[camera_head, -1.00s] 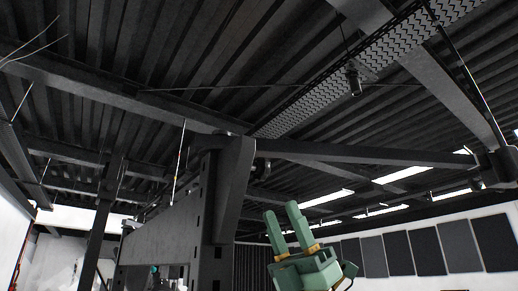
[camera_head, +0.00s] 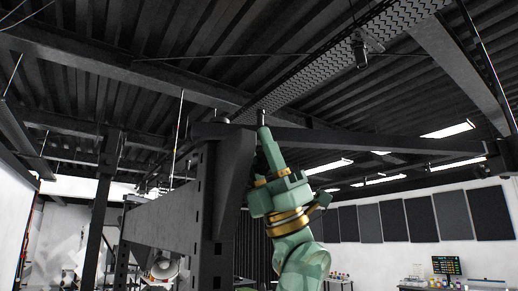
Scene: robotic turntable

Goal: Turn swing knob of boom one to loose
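A dark boom (camera_head: 390,145) runs right from the top of a dark grey upright (camera_head: 232,175) in the head view. A small dark part (camera_head: 261,116) shows right at my fingertips, by the boom's left end. I cannot tell whether it is the swing knob or whether I touch it. The gripper hides part of the boom joint. My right gripper is out of view.
The boom's far right end carries another dark joint (camera_head: 497,165). A large dark side panel (camera_head: 165,220) extends left from the upright. A monitor (camera_head: 446,265) and tables stand far back at the right. Open air lies right of my arm.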

